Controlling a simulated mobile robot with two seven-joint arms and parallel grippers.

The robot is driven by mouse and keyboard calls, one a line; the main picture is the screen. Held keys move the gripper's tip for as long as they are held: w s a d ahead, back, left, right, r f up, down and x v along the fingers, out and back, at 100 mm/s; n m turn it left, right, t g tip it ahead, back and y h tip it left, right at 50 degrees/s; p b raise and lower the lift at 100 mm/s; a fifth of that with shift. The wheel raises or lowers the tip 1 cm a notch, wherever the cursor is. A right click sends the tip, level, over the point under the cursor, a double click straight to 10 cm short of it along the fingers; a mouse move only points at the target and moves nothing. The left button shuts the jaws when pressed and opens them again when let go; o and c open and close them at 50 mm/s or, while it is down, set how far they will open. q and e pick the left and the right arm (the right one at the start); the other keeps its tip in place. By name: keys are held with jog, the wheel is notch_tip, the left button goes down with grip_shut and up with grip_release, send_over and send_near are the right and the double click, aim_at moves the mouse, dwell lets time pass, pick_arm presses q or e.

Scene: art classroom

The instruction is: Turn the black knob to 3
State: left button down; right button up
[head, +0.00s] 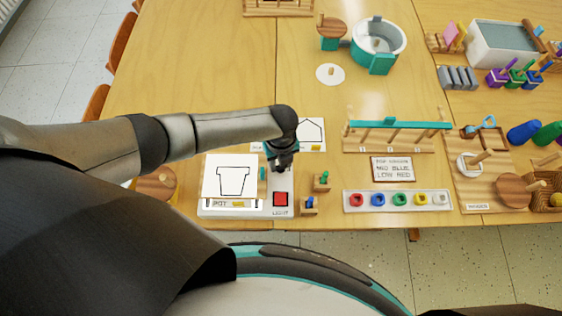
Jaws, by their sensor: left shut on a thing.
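My left gripper (279,167) points down over the right part of the box, behind the red button. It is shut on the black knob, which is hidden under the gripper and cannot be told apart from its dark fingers. The knob's scale and numbers cannot be read. My right gripper is not in view.
Small wooden blocks with coloured pegs (321,183) stand close to the right of the box. A white tray of coloured knobs (398,209), a wooden rack with a teal bar (392,124) and a sign (393,169) lie further right. The table behind left is clear.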

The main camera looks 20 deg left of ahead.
pick_arm(q)
jog(key=m, duration=0.3)
jog(key=shift+m+b, duration=0.3)
jog(key=shift+b, duration=0.05)
dwell(0.4)
jog(key=c, duration=0.7)
grip_release()
notch_tip(320, 180, up, 15)
jog(key=shift+r+p, duration=0.1)
jog(key=shift+p, duration=1.15)
